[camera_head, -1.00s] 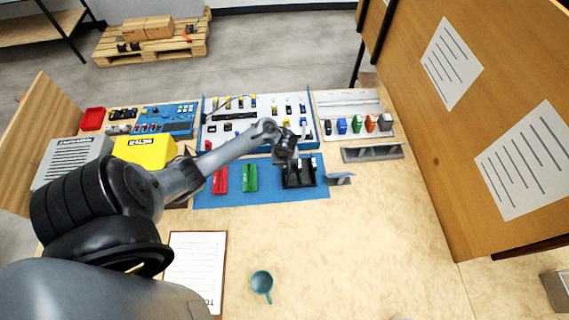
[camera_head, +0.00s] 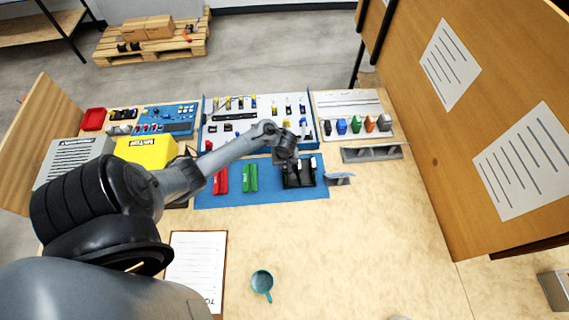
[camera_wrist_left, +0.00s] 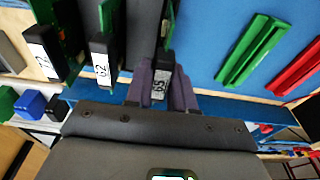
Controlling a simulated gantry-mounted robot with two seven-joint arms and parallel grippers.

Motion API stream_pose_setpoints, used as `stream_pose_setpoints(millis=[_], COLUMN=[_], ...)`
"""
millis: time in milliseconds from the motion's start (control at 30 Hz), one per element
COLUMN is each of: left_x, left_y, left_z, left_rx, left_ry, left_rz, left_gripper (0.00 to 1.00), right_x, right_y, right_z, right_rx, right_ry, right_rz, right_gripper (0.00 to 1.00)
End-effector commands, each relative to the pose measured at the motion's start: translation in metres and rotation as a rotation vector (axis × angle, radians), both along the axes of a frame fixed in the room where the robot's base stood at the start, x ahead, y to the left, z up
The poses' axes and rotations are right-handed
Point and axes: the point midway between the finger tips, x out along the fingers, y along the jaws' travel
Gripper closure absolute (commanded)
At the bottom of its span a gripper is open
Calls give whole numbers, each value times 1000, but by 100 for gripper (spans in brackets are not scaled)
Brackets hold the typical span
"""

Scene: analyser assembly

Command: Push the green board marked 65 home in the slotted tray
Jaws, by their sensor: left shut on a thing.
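The green board marked 65 (camera_wrist_left: 167,28) stands at the top middle of the left wrist view, its black label end toward me. My left gripper (camera_wrist_left: 162,84) is shut on that label end, a finger on each side. The board's far part runs out of the picture, so its depth in the slot cannot be told. Two more boards, one marked 62 (camera_wrist_left: 103,50) and one with a label reading about 72 (camera_wrist_left: 45,45), stand to its left. The dark slotted tray (camera_wrist_left: 141,30) shows between the boards; in the head view the tray (camera_head: 299,183) lies partly behind my left gripper (camera_head: 284,164).
The tray sits on a blue mat (camera_head: 225,201) beside a green rail (camera_head: 250,177) and a red rail (camera_head: 221,180). A grey bracket (camera_head: 340,179) stands right of it, and a panel of parts (camera_head: 225,140) behind. A teal mug (camera_head: 262,281) and open table are in front.

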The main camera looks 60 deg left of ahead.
Motion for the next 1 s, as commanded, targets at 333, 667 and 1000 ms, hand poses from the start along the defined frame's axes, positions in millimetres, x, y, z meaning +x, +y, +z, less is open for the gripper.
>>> stream_pose_setpoints(millis=[333, 667, 1000], left_x=[0, 0, 0], left_y=[0, 0, 0], left_z=[0, -3, -8], left_rx=[0, 0, 0], left_ry=[0, 0, 0], left_rz=[0, 0, 0], left_gripper=[100, 100, 100], right_x=[0, 0, 0], right_y=[2, 2, 0], right_z=[0, -1, -2], right_rx=[8, 8, 0], right_ry=[0, 0, 0], right_rz=[-5, -5, -1], right_gripper=[57, 57, 57])
